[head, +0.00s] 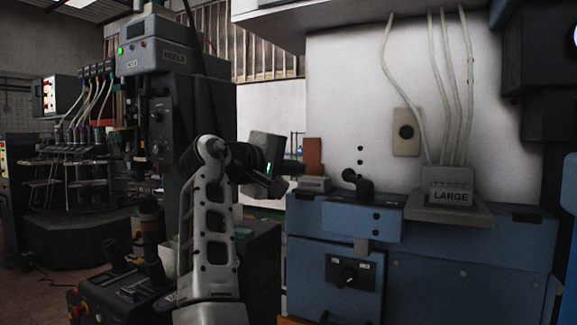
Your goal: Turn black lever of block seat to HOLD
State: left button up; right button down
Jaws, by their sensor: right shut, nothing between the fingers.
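A black lever (359,182) with a rounded knob stands on the top of the blue machine (440,250). No HOLD marking can be read beside the lever. My right gripper (284,178) is shut and empty, left of the lever and clearly apart from it. My left gripper is not in view.
A black panel (350,273) with a rotary knob and two unreadable labels is on the machine's front. Pale hoses (450,90) run up from the block. A dark press (160,110) stands at the left.

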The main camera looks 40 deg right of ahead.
aim_at(356, 183)
jog(key=s+d+f+p, duration=0.1)
jog(key=d, duration=0.7)
jog(key=shift+d+f, duration=0.25)
jog(key=shift+f, duration=0.05)
jog(key=shift+d, duration=0.1)
